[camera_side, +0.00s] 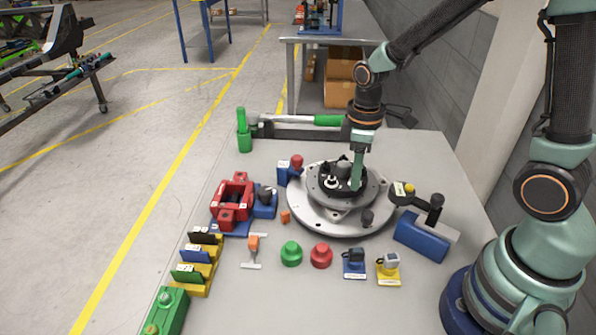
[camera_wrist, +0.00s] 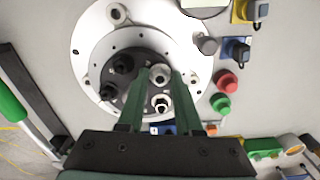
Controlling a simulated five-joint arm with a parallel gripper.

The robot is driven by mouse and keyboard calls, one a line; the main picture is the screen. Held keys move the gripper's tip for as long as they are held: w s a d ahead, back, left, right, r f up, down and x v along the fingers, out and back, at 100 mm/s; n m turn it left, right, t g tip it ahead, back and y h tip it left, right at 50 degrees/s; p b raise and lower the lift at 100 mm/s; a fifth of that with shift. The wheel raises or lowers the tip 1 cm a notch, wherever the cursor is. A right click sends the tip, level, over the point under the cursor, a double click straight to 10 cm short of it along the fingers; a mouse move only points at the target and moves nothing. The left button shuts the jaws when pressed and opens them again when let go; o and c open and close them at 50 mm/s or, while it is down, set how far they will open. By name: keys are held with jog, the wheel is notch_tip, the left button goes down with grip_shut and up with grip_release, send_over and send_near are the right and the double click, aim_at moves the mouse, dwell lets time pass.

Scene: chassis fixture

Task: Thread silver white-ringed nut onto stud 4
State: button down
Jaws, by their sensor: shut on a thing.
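My gripper (camera_side: 355,186) reaches straight down over the dark round hub of the chassis fixture (camera_side: 318,212). In the wrist view its green fingers (camera_wrist: 160,80) are shut on a round silver nut (camera_wrist: 160,73) at their tips, over the hub. Fingers hide this nut in the side view, and its white ring is not clear. A white-ringed piece with a dark centre (camera_wrist: 161,103) sits on the hub between the fingers. Black pieces (camera_wrist: 123,63) stand on the hub to the left. Stud numbers are not readable, and whether the held nut touches a stud cannot be told.
A red block fixture (camera_side: 233,200), a green button (camera_side: 291,253) and a red button (camera_side: 321,255) stand left and in front of the disc. A blue block with a lever (camera_side: 424,236) stands right. A green-handled tool (camera_side: 300,120) lies behind.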

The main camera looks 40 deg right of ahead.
jog(key=shift+s+m, duration=0.15)
jog(key=shift+m, duration=0.15)
jog(key=shift+f, duration=0.1)
jog(key=m, duration=0.3)
jog(key=shift+m, duration=0.3)
jog(key=shift+f+m, duration=0.1)
jog(key=shift+m, duration=1.5)
jog(key=shift+a+m, duration=0.1)
jog(key=shift+m, duration=1.7)
